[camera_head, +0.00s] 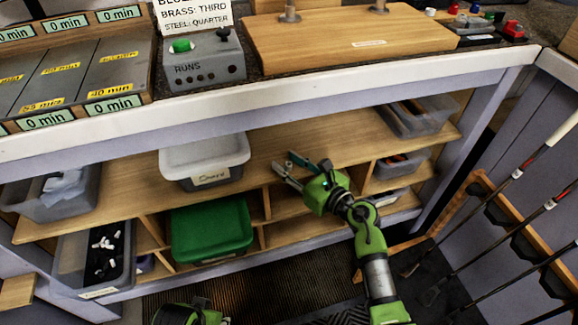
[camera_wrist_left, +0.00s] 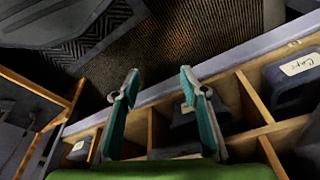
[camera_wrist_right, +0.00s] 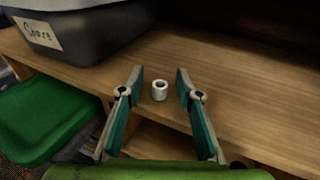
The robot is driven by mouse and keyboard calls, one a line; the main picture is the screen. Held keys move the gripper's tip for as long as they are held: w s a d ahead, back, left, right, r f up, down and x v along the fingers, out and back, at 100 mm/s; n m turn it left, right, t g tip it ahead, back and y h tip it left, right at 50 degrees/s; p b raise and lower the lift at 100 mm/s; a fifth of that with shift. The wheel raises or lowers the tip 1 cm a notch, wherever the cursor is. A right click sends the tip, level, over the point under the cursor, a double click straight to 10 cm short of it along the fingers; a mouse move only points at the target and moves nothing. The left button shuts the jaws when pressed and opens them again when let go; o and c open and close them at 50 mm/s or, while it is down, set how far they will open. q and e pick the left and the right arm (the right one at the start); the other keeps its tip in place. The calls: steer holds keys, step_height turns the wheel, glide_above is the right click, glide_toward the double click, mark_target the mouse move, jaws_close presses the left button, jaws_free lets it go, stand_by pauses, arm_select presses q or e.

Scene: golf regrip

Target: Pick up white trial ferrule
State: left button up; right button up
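The white ferrule (camera_wrist_right: 159,90) is a small hollow ring-like piece. It stands upright on the wooden shelf (camera_wrist_right: 235,100) in the right wrist view. My right gripper (camera_wrist_right: 159,72) is open, with one finger on each side of the ferrule and a visible gap to both. In the head view the right gripper (camera_head: 283,163) reaches the upper shelf from the right. I cannot make out the ferrule there. My left gripper (camera_wrist_left: 160,72) is open and empty in the left wrist view, over the floor and shelf front. Its arm shows at the head view's bottom edge.
A grey bin with a white lid (camera_head: 205,153) stands on the shelf left of the right gripper. A green-lidded bin (camera_head: 211,228) sits below. An open bin with white and black pieces (camera_head: 105,250) is lower left. Golf clubs (camera_head: 500,205) stand at right.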

steer(key=c, duration=0.8)
steer(key=shift+r, duration=0.1)
